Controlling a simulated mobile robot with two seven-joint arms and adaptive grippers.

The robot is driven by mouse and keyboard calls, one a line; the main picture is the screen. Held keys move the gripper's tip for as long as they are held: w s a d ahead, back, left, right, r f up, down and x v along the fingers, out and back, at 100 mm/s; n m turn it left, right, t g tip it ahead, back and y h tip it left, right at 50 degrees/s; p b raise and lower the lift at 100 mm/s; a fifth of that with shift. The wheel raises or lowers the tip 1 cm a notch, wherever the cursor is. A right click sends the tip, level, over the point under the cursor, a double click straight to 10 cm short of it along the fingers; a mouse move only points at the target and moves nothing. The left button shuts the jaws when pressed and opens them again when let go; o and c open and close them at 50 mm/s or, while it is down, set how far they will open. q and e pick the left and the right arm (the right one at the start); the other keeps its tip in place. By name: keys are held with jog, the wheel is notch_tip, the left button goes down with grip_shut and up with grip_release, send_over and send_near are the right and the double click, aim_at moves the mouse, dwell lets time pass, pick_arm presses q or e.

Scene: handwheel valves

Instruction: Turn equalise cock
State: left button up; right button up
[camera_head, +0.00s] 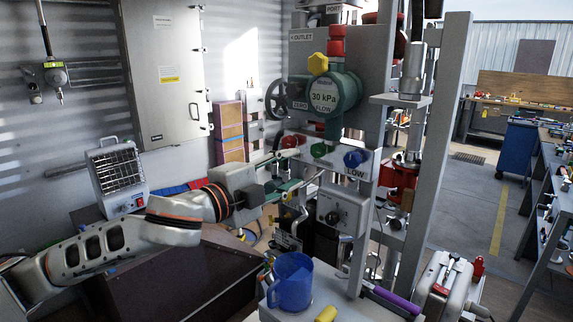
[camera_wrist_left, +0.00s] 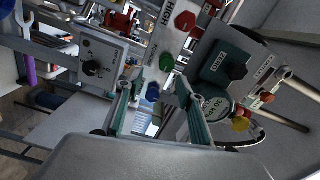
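A manifold block below the round 30 kPa instrument (camera_head: 335,95) carries a row of knobs. The green knob (camera_head: 320,150), the middle one and apparently the equalise cock, also shows in the left wrist view (camera_wrist_left: 166,62). A red knob (camera_head: 290,141) is on its left and a blue knob (camera_head: 354,159), by the LOW label, on its right. My left gripper (camera_head: 305,164) is open, just in front of and slightly below the knobs. In the left wrist view (camera_wrist_left: 160,82) its fingers stand either side of the green and blue knobs, seemingly not touching them. My right gripper is not visible.
A grey box with a black knob (camera_head: 342,210) sits below the manifold. A grey upright post (camera_head: 428,180) stands to the right. A handwheel (camera_head: 278,98) is at upper left. A blue jug (camera_head: 291,282) stands on the lower shelf. A heater (camera_head: 117,177) is left.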

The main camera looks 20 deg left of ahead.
aim_at(316, 152)
pick_arm(q)
jog(key=shift+r+x, duration=0.25)
jog(key=shift+x, duration=1.05)
jog(key=shift+r+x, duration=0.25)
jog(key=shift+x, duration=1.05)
jog(key=shift+r+x, duration=0.25)
jog(key=shift+x, duration=1.05)
jog(key=shift+w, duration=0.2)
jog(key=c, duration=0.8)
